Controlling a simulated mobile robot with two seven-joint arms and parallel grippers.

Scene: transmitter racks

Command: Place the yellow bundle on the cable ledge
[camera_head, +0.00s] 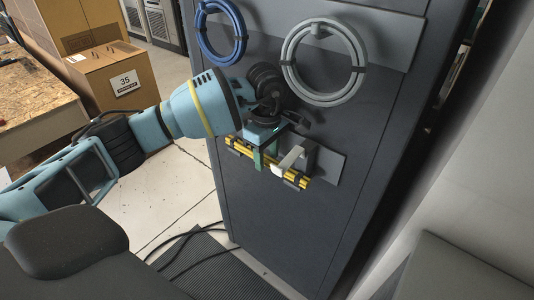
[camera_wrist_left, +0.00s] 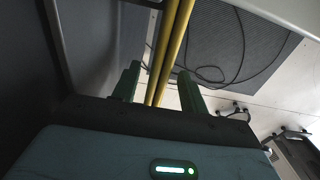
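The yellow bundle (camera_head: 240,149) is a set of yellow rods with dark bands near its ends. It lies level-to-slanted along the front of the dark rack, at the cable ledge (camera_head: 328,164), a grey plate with a pale bracket. Whether the ledge bears its weight I cannot tell. My left gripper (camera_head: 265,160) is at the bundle's middle, with its green fingers pointing down around it. In the left wrist view the yellow bundle (camera_wrist_left: 172,45) passes between the two fingers (camera_wrist_left: 158,88), with gaps visible on both sides. My right gripper is not in view.
A blue cable coil (camera_head: 221,58) and a grey cable coil (camera_head: 324,90) hang on the rack (camera_head: 290,225) above. Cardboard boxes (camera_head: 112,80) and a wooden table (camera_head: 35,105) stand at left. Black cables (camera_head: 185,236) and a dark mat (camera_head: 215,265) lie on the floor.

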